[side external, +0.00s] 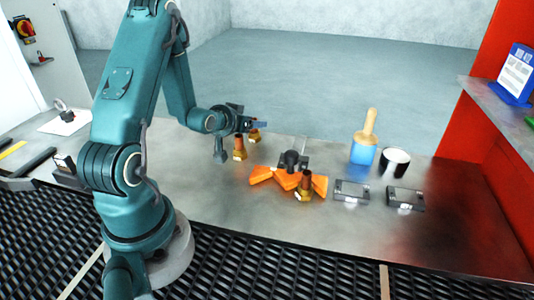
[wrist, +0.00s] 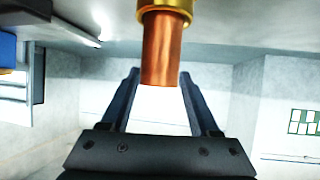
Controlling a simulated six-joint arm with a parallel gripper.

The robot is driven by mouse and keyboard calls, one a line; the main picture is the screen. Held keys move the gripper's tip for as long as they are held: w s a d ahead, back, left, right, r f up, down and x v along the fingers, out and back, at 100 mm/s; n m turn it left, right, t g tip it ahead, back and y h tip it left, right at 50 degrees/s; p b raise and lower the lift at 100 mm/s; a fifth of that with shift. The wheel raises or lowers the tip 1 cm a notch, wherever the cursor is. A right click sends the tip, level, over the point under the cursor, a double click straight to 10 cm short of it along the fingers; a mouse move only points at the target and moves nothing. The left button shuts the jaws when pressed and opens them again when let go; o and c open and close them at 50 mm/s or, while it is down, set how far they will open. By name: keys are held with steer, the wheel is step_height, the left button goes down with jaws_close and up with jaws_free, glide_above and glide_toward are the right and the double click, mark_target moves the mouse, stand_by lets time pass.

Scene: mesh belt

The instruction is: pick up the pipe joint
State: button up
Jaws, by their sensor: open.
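My gripper (side external: 262,125) is open, held roughly level above the back left of the metal table, its fingers pointing right. In the wrist view its two dark fingers (wrist: 160,82) stand apart. A copper pipe joint with a brass collar (wrist: 162,45) enters there from the top edge, its bare end reaching between the fingers in the picture; I see no grip on it. In the side view one copper and brass pipe joint (side external: 239,149) stands just below my gripper, another (side external: 254,137) is partly hidden behind the fingers, and a third (side external: 305,186) stands by orange pieces.
Orange wedge-shaped pieces (side external: 262,174) lie mid-table near a black knobbed item (side external: 291,160). A grey upright part (side external: 220,152) stands close to my wrist. Right of these are a blue, wooden-handled tool (side external: 363,152), a black-and-white cup (side external: 394,162) and grey blocks (side external: 351,191). The front right is clear.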

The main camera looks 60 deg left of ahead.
steer(key=shift+x, duration=2.45)
jaws_close()
